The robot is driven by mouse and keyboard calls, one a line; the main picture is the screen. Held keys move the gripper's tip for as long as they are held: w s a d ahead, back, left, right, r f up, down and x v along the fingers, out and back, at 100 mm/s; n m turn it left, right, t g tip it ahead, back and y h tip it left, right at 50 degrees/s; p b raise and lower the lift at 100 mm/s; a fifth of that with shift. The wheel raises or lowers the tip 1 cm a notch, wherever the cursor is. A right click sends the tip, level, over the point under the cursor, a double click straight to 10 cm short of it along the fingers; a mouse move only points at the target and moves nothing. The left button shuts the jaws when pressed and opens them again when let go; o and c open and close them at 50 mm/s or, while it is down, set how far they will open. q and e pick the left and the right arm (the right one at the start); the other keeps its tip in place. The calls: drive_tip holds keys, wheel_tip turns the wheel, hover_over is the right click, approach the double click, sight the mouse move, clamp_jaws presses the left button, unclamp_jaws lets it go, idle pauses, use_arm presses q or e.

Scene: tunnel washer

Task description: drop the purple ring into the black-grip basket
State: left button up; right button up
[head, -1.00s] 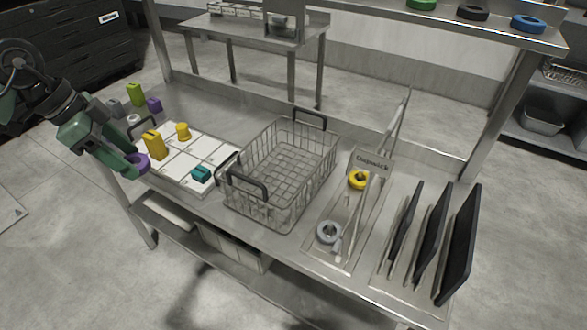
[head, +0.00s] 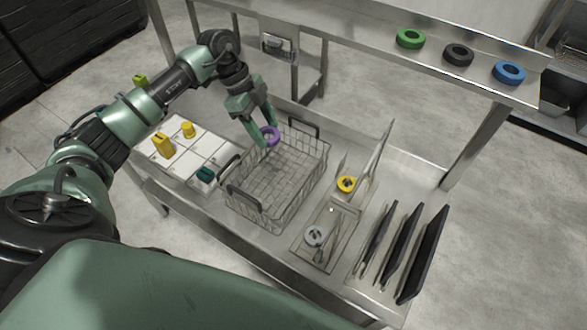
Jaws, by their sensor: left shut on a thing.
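The purple ring (head: 271,136) is held between the fingertips of my left gripper (head: 267,134). The gripper points down and is shut on the ring. The ring appears over the far left part of the black-grip basket (head: 236,208), near its rim; its exact height above the basket is hard to tell. The basket is a wire basket with black grips at its far and near ends, and it looks empty. My right gripper is not in view.
Black upright panels (head: 424,254) stand farther right. A shelf holds green, black and blue rings.

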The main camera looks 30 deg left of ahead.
use_arm(q)
wheel_tip(320, 180, down, 6)
drive_tip(key=b, duration=0.5)
drive_tip(key=shift+r, duration=0.15)
drive_tip(key=shift+r, duration=0.1)
drive_tip(key=o, duration=1.4)
drive_tip(key=shift+o, duration=0.2)
drive_tip(key=b+v, duration=0.2)
drive_tip(key=v, duration=0.5)
drive_tip(key=shift+a+r, duration=0.2)
drive_tip(key=shift+r, duration=0.15)
drive_tip(key=shift+r, duration=0.1)
